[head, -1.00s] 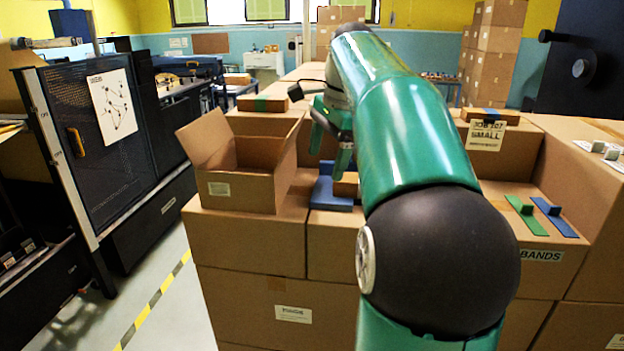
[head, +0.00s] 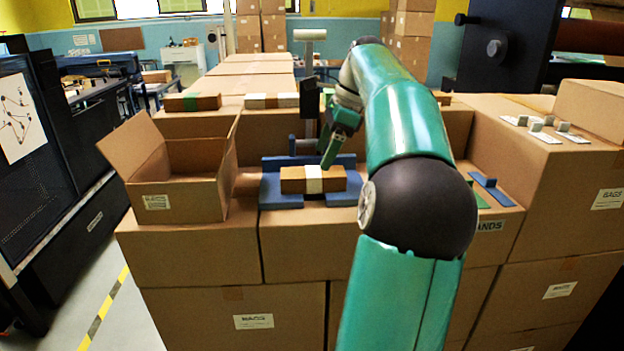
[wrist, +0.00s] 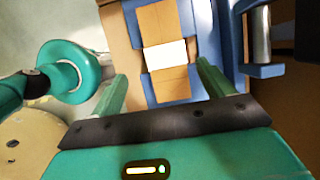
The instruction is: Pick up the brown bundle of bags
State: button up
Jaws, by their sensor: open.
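A brown bundle of bags (head: 300,181) with a white band around its middle lies in a blue holder (head: 283,200) on top of the carton stack. In the wrist view the bundle (wrist: 163,22) shows lengthwise, with the blue holder (wrist: 232,40) around part of it. My gripper (head: 331,160) is open and empty, just above and behind the right part of the bundle in the head view. In the wrist view its two green fingers stand apart on either side of the bundle's near end. I see no contact with it.
An open carton (head: 185,195) stands left of the holder. Brown bundles with green (head: 180,103) and white (head: 256,101) bands lie behind. Blue (head: 490,190) and green pieces lie to the right.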

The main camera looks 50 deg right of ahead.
aim_at(313, 170)
jog(key=shift+w+f, duration=0.5)
jog(key=shift+f, duration=0.35)
jog(key=shift+a+f, duration=0.2)
jog(key=shift+f, duration=0.1)
jog(key=x, duration=0.3)
jog(key=shift+w+d+f, duration=0.1)
jog(key=shift+w+f, duration=0.2)
jog(key=shift+f, duration=0.2)
jog(key=shift+w+f, duration=0.1)
jog(key=shift+w, duration=0.05)
jog(key=shift+c, duration=0.4)
jog(key=c, duration=1.1)
